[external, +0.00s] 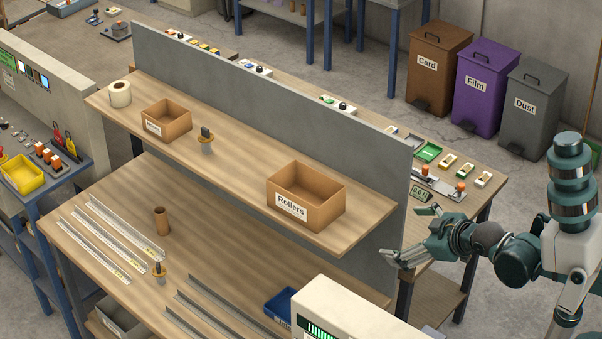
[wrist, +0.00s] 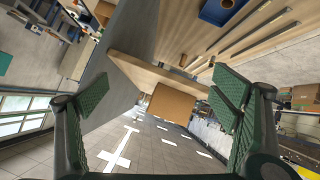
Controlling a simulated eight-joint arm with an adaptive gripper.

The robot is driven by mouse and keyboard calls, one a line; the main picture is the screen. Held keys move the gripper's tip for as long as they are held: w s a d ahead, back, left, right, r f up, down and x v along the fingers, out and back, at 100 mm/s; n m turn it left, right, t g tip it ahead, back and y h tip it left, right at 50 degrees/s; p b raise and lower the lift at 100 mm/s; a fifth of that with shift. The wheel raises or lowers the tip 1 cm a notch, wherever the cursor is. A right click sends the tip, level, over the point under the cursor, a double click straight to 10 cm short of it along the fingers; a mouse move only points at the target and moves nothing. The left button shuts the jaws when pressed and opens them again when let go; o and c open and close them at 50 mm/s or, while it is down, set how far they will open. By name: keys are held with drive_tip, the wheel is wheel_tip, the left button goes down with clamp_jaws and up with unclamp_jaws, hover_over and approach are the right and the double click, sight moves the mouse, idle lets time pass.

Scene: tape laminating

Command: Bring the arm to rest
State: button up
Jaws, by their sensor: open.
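My gripper (external: 408,236) is open and empty at the right of the external view, just off the right end of the workbench. Its two green padded fingers stand wide apart in the wrist view (wrist: 165,110), with nothing between them close by. My arm reaches in from the right side of the external view. The two-level wooden bench (external: 245,135) lies to the left of my gripper. A cardboard box labelled Rollers (external: 308,212) sits on its upper shelf near the right end; a brown box also shows in the wrist view (wrist: 172,104).
A grey divider panel (external: 270,85) stands behind the shelf. Metal strips (external: 112,240), a brown tube (external: 161,220) and a blue tray (external: 280,304) lie on the lower top. A cream machine (external: 350,312) stands in front. Card, Film and Dust bins (external: 484,88) stand behind.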

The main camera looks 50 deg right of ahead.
drive_tip(key=s+a+f+m+g, duration=0.1)
drive_tip(key=s+a+f+g, duration=0.1)
drive_tip(key=s+a+f, duration=0.1)
drive_tip(key=s+a+f+m+g+y+b, duration=0.1)
drive_tip(key=s+a+f+m+g, duration=0.1)
drive_tip(key=s+f, duration=0.3)
wheel_tip(320, 180, down, 3)
drive_tip(key=shift+a+f+y+b, duration=0.2)
drive_tip(key=shift+a+y+b, duration=0.1)
drive_tip(key=shift+a, duration=0.15)
idle(0.3)
